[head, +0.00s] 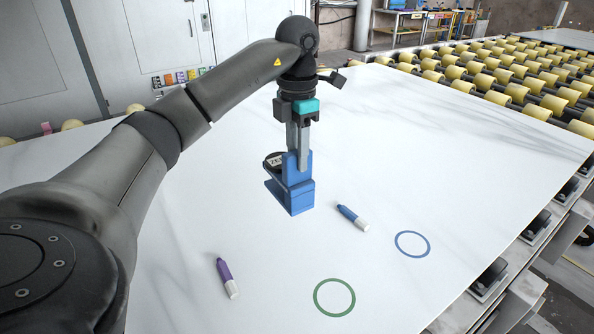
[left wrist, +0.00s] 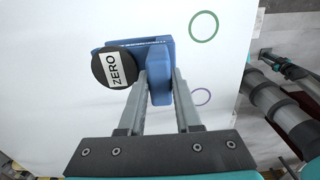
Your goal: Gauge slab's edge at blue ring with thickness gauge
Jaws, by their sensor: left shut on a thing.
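My left gripper (head: 299,152) is shut on the blue thickness gauge (head: 298,196) and holds it upright over the white slab (head: 190,215). I cannot tell if the gauge touches the slab. In the left wrist view the gauge (left wrist: 158,88) sits between the two fingers (left wrist: 158,85), with its dark dial reading "ZERO" (left wrist: 117,69). The blue ring (head: 412,244) is drawn on the slab near its right edge, to the right of the gauge. It also shows in the left wrist view (left wrist: 202,97). My right gripper is not in view.
A green ring (head: 334,298) is near the front. A blue marker (head: 352,218) lies between gauge and blue ring; a purple marker (head: 228,278) lies at front left. Yellow rollers (head: 500,75) stand behind. Roller supports (head: 490,280) run below the slab's right edge.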

